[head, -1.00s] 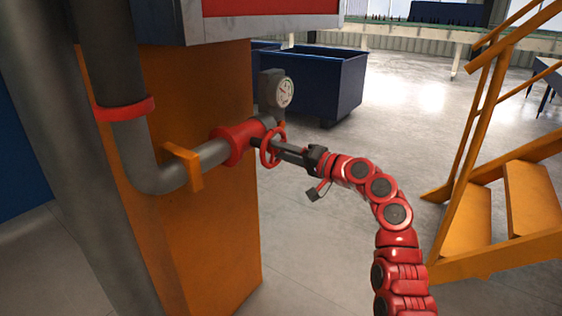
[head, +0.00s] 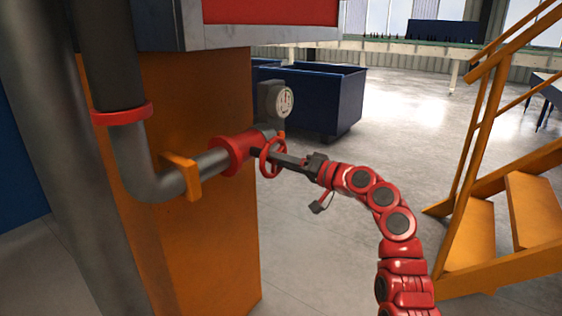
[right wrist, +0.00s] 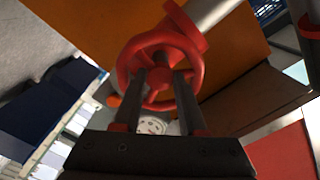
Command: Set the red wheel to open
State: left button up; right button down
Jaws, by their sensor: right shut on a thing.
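The red wheel (head: 272,157) is on the end of a grey pipe with a red flange (head: 232,154), left of centre in the head view. It fills the upper middle of the right wrist view, where its rim (right wrist: 124,79) and spokes show. My right gripper (head: 277,156) reaches it from the right, its two dark fingers (right wrist: 169,88) across the wheel and shut on it. A round dial gauge (head: 285,100) stands just behind the wheel; its reading is too small to tell. My left gripper is not in view.
An orange column (head: 215,240) stands behind the pipe, with an orange bracket (head: 181,176) on the pipe. A blue bin (head: 335,100) is behind. Orange stairs (head: 470,225) rise at the right. The floor between is clear.

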jog(key=c, duration=0.8)
grip_release()
jog(key=shift+o, duration=0.2)
jog(key=p+v, duration=0.2)
jog(key=v, duration=1.5)
jog(key=shift+d+p, duration=0.15)
jog(key=shift+p, duration=0.25)
jog(key=shift+s, duration=0.1)
